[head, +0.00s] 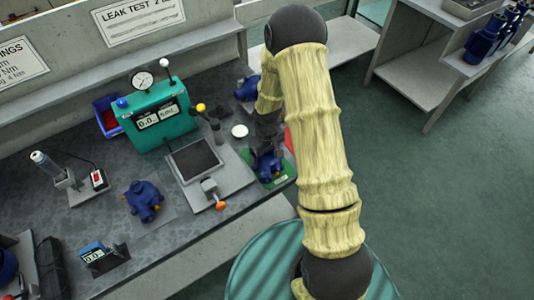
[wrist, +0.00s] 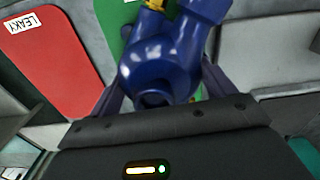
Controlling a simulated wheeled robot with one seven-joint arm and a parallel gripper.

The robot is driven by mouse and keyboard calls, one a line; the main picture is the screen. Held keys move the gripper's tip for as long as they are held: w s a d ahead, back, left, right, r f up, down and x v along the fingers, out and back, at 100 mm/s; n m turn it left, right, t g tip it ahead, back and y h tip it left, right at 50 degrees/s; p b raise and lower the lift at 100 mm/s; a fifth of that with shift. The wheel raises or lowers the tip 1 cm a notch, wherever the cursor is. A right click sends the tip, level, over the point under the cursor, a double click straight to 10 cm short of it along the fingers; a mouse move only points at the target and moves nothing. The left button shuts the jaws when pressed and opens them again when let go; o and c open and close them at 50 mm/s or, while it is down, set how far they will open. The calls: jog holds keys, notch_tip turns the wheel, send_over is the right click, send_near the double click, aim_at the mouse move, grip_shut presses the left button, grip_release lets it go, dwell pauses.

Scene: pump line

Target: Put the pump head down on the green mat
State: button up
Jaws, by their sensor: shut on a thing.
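The blue pump head (head: 267,166) is between the fingers of my gripper (head: 266,146), at the right end of the bench. In the wrist view the pump head (wrist: 160,68) fills the middle, with a yellow part at its top. My gripper (wrist: 162,90) is shut on it, one finger on each side. The green mat (head: 282,180) lies below the pump head and also shows behind it in the wrist view (wrist: 108,18). I cannot tell whether the pump head touches the mat.
Left of the pump head stand a test plate with levers (head: 194,160) and a green gauge box (head: 157,115). Other blue pump heads rest on the bench (head: 144,200) and behind my arm (head: 247,88).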

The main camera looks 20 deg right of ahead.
dwell(0.3)
jog(key=o, duration=1)
jog(key=shift+f, duration=0.1)
jog(key=shift+o, duration=0.2)
jog(key=shift+r+p, duration=3.5)
jog(key=shift+r, duration=1.05)
jog(key=shift+r, duration=0.1)
jog(key=s+r+m+t, duration=0.1)
jog(key=s+r+m, duration=0.1)
jog(key=s+r, duration=0.5)
jog(key=s+r+m+t, duration=0.1)
jog(key=s+r+m, duration=0.1)
jog(key=s+r, duration=0.5)
notch_tip(320, 180, up, 6)
jog(key=shift+s+r+t, duration=0.1)
jog(key=shift+s+t, duration=0.15)
jog(key=shift+t, duration=0.05)
